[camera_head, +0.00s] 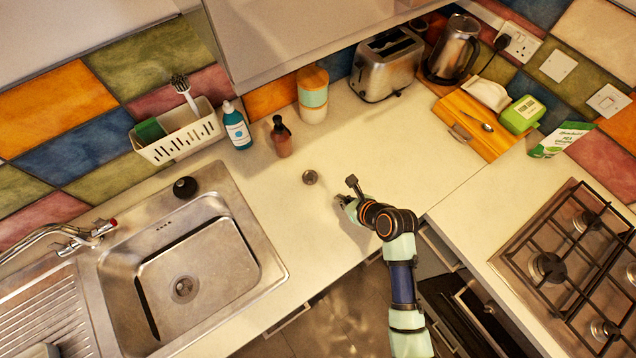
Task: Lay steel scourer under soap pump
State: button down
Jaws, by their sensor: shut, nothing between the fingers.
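The steel scourer (310,177) is a small round grey pad lying on the pale worktop. The soap pump (281,139) is a brown bottle with a dark pump head, standing upright near the back wall. The scourer lies apart from the pump, below it and to the right in the picture, towards the front of the worktop. My gripper (341,201) is shut and empty. It is a little right of and below the scourer in the picture, apart from it. My arm partly hides the fingers, and their height above the worktop is hard to judge.
A blue bottle (237,126) and a white caddy (180,134) with a brush stand left of the pump. The steel sink (190,270) is left, the gas hob (570,262) right. Worktop around the scourer is clear.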

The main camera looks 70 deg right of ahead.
aim_at(316, 183)
jog(key=b+x, duration=0.1)
jog(key=x, duration=0.7)
jog(key=shift+a+b, duration=0.1)
jog(key=shift+b, duration=0.25)
jog(key=w+d, duration=0.2)
jog(key=w, duration=0.1)
jog(key=shift+w+r, duration=0.1)
jog(key=shift+w, duration=0.1)
jog(key=shift+d, duration=0.1)
